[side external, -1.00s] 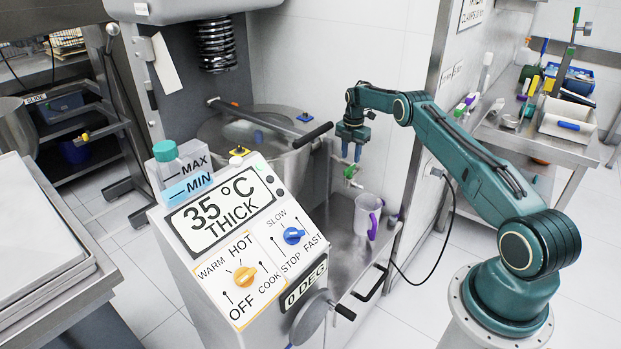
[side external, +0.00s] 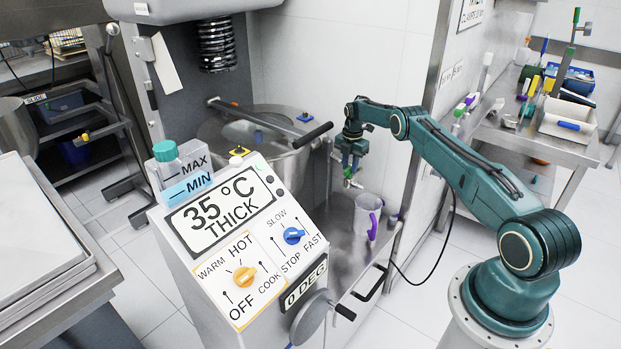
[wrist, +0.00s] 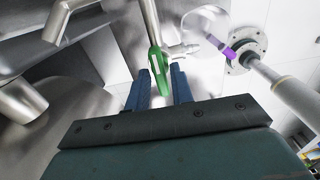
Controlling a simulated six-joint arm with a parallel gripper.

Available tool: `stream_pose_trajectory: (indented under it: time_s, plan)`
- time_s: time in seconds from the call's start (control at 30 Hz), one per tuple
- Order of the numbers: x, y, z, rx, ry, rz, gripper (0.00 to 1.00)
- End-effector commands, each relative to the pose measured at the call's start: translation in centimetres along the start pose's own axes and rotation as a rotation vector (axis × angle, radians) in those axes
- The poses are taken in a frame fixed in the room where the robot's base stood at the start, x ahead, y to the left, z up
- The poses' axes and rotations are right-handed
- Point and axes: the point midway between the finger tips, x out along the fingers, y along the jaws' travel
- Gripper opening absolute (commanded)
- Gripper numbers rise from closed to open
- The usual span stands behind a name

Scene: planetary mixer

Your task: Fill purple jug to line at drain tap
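The jug (side external: 364,212) is translucent white with a purple handle (side external: 374,227) and stands upright on the metal shelf below and to the right of the drain tap (side external: 352,183). It also shows in the wrist view (wrist: 203,28). I see no liquid stream, and the jug's fill line and level cannot be made out. In the wrist view, the tap's green lever (wrist: 155,62) reaches between my fingers. My gripper (wrist: 160,74) is open, with a finger on each side of the lever and gaps visible. In the side view, my gripper (side external: 350,162) points down at the tap and partly hides it.
The mixer bowl (side external: 270,135) with its black-handled bar stands left of my gripper. The control panel (side external: 240,240) is in front, reading 35 °C, THICK and 0 DEG. A wall edge rises right of the tap. A cluttered bench (side external: 545,140) is at the back right.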

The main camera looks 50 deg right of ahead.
Motion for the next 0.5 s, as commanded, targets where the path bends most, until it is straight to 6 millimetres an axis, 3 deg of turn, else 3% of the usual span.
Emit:
stream_pose_trajectory:
  time_s: [0.03,0.1,0.5]
  plan:
    - [-0.01,0.0,0.0,0.0,0.0,0.0,0.13]
    - [-0.01,0.0,0.0,0.0,0.0,0.0,0.0]
    - [-0.03,-0.01,0.0,-0.018,0.0,0.0,0.0]
